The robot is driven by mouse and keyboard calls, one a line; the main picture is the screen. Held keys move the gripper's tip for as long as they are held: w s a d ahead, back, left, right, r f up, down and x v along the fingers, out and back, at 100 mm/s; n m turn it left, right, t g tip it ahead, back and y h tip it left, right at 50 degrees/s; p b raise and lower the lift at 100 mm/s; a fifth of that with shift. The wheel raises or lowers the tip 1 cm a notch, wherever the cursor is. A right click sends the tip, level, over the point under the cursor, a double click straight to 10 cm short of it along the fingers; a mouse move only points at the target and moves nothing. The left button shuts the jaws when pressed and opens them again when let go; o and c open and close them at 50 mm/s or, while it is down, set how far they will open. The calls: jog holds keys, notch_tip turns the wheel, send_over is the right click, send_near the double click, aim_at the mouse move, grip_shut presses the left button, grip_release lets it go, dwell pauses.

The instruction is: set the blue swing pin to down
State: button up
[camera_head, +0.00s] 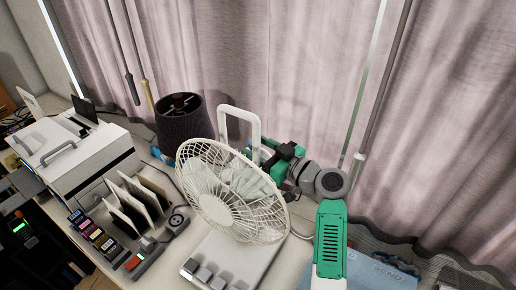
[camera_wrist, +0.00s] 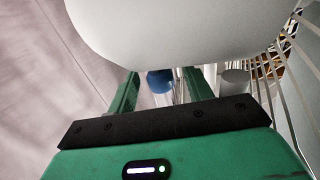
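In the wrist view, a blue rounded piece (camera_wrist: 159,81) with a pale lower part shows between the two fingers of my gripper (camera_wrist: 165,88). It looks like the blue swing pin, but I cannot tell whether it is up or down. My green fingers stand apart, with a gap beside the blue piece; I see no grip on it. A large white rounded surface hides what lies above the fingertips. In the head view, my gripper (camera_head: 268,160) is behind the white fan, beside a white upright frame (camera_head: 256,128). A small blue patch (camera_head: 247,153) shows there; the fan hides most of it.
The white fan (camera_head: 228,190) stands close in front of my gripper, and its wire cage also shows in the wrist view (camera_wrist: 275,75). A grey cylinder (camera_wrist: 236,80) stands right of my fingers. A dark lampshade (camera_head: 182,122) is left, and curtains (camera_head: 310,70) hang behind.

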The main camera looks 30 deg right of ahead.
jog(key=b+v, duration=0.1)
jog(key=v, duration=0.6)
jog(key=shift+s+d, duration=0.15)
jog(key=shift+s, duration=0.2)
